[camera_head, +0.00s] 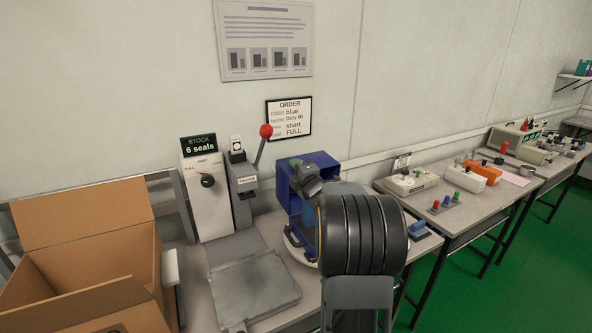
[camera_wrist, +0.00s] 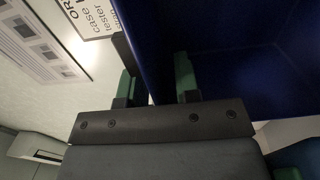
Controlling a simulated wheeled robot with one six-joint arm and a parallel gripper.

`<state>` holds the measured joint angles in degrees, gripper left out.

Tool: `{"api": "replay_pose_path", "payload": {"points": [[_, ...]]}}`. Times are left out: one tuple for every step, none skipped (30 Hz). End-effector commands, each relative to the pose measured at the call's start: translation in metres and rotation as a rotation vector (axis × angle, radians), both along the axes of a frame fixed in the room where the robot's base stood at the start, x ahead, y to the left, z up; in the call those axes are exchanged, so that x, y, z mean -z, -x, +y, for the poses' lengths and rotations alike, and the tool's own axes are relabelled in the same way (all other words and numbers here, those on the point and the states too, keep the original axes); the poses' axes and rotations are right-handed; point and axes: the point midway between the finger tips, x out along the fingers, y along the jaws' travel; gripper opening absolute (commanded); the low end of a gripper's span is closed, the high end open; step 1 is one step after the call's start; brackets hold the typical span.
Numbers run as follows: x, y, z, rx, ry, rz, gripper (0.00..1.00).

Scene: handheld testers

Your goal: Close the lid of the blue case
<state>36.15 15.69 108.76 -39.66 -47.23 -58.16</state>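The blue case (camera_head: 284,188) stands open behind my arm in the head view, with dark blue panels upright around my gripper. My arm hides much of it, so I cannot tell the lid's exact angle. My gripper (camera_head: 299,165) is at the upper part of the case. In the wrist view, a large dark blue panel of the case (camera_wrist: 230,35) fills the upper right. My gripper's green fingertips (camera_wrist: 156,80) are apart, and the panel's left edge runs between them. I cannot tell whether either finger touches it.
A grey press with a red-knobbed lever (camera_head: 266,131) stands left of the case. A grey pad (camera_head: 255,287) lies in front of it. An open cardboard box (camera_head: 85,245) is at far left. A white round base (camera_head: 292,250) shows below the case. Testers (camera_head: 408,182) sit on the right table.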

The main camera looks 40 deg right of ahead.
Motion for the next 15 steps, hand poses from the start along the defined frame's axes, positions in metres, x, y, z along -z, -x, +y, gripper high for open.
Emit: {"api": "replay_pose_path", "payload": {"points": [[0.0000,0.0000,0.0000,0.000,0.000,0.000,0.30],[0.0000,0.0001,0.0000,0.000,0.000,0.000,0.30],[0.0000,0.0001,0.0000,0.000,0.000,0.000,0.29],[0.0000,0.0002,0.0000,0.000,0.000,0.000,0.26],[0.0000,0.0002,0.0001,0.000,0.000,0.000,0.23],[0.0000,0.0002,0.0000,0.000,0.000,0.000,0.19],[0.0000,0.0002,0.0000,0.000,0.000,0.000,0.16],[0.0000,0.0002,0.0000,0.000,0.000,0.000,0.14],[0.0000,0.0003,0.0000,0.000,0.000,0.000,0.10],[0.0000,0.0003,0.0001,0.000,0.000,0.000,0.07],[0.0000,0.0003,0.0001,0.000,0.000,0.000,0.04],[0.0000,0.0003,0.0000,0.000,0.000,0.000,0.00],[0.0000,0.0003,0.0001,0.000,0.000,0.000,0.00],[0.0000,0.0003,0.0001,0.000,0.000,0.000,0.00],[0.0000,0.0003,0.0001,0.000,0.000,0.000,0.00]]}}
